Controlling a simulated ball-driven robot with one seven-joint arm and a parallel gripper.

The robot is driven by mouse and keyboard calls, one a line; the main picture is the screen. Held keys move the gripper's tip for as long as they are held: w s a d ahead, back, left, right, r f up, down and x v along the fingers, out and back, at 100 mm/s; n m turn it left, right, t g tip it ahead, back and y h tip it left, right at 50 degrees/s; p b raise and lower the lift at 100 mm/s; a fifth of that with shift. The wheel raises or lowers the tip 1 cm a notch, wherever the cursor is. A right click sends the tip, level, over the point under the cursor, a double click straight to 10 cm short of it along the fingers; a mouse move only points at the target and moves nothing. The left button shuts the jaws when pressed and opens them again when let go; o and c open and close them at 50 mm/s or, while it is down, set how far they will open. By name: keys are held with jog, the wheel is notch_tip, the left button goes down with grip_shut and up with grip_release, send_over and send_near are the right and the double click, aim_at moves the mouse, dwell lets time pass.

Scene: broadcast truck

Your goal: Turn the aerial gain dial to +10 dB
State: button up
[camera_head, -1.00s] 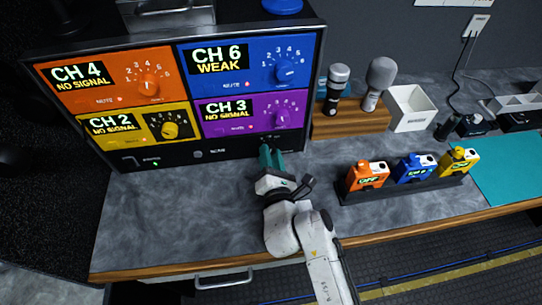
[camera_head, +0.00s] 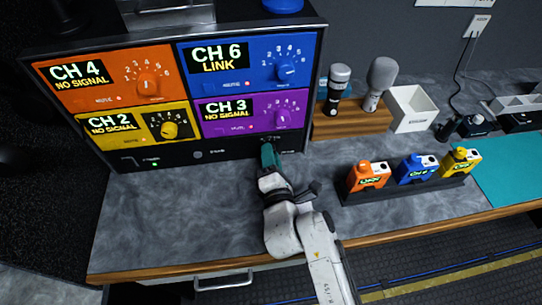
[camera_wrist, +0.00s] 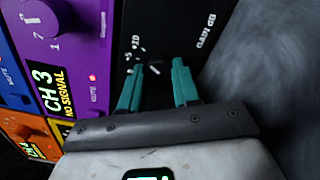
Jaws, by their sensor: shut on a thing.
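The aerial gain dial is at the lower right of the receiver rack, on its black bottom strip (camera_head: 222,148). In the wrist view the black panel (camera_wrist: 178,22) shows "GAIN dB" and small marks that look like +5 and +10. My gripper (camera_head: 267,149) reaches that spot, its teal fingers (camera_wrist: 158,84) shut around the dial. The dark dial is mostly hidden between the fingers. A short white mark shows near the fingertips, but I cannot read the dial's exact setting. The CH 6 panel (camera_head: 251,62) reads LINK; CH 4, CH 2 and CH 3 read NO SIGNAL.
Orange (camera_head: 367,176), blue (camera_head: 416,169) and yellow (camera_head: 460,162) packs stand in a dark rack on the right. Microphones stand on a wooden block (camera_head: 350,119) beside a white bin (camera_head: 410,108). The grey counter (camera_head: 180,215) left of my arm is clear.

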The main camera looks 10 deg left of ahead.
aim_at(270, 138)
jog(key=o, duration=1.1)
jog(key=shift+c, duration=0.2)
jog(key=shift+r, duration=0.1)
jog(key=shift+r+p, duration=0.25)
jog(key=shift+p, duration=0.05)
notch_tip(270, 138, up, 2)
jog(key=shift+d+r+p, duration=0.1)
jog(key=shift+r+p, duration=0.15)
jog(key=shift+p, duration=0.65)
jog(key=s+d+r+p, duration=0.2)
jog(key=s+d+r, duration=0.1)
jog(key=s+r, duration=0.6)
jog(key=v, duration=0.4)
jog(key=shift+s+a+r, duration=0.2)
jog(key=shift+s+r, duration=0.15)
jog(key=shift+r, duration=0.05)
